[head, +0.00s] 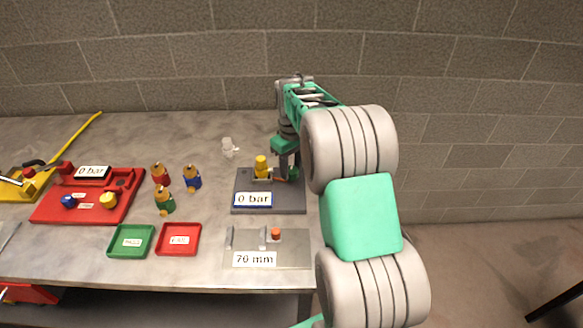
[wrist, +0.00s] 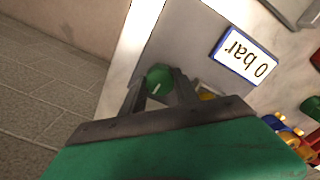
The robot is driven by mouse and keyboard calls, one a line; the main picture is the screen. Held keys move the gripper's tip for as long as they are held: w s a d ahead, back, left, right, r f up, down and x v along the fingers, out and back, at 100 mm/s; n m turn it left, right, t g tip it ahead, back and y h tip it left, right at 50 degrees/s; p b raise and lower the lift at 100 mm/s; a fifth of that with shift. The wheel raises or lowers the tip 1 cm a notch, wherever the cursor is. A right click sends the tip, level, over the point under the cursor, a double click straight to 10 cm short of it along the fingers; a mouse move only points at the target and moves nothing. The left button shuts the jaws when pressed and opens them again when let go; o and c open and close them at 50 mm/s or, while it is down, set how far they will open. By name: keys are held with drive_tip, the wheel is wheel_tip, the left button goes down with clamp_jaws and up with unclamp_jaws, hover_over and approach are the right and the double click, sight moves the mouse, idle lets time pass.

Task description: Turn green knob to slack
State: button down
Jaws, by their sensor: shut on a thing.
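The green knob (wrist: 159,77) sits on a grey plate (wrist: 188,38) and has a pale line mark on its top. In the wrist view my gripper (wrist: 160,84) has one finger on each side of the knob and is shut on it. In the head view my gripper (head: 287,168) points down over the right part of the grey plate (head: 262,207), and the knob is mostly hidden behind it. The plate's sign (head: 253,199) reads "0 bar"; it also shows in the wrist view (wrist: 244,54).
A yellow part (head: 261,166) stands on the same plate, left of my gripper. A metal plate (head: 290,256) marked "70 mm" lies in front. Green (head: 112,239) and red (head: 196,252) trays, several small coloured cylinders and a red board (head: 132,203) are to the left. A block wall stands behind.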

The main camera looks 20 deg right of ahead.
sight(291, 170)
drive_tip(key=c, duration=0.9)
unclamp_jaws()
wheel_tip(291, 170, up, 8)
drive_tip(key=shift+f+b, duration=0.1)
drive_tip(key=shift+b, duration=0.4)
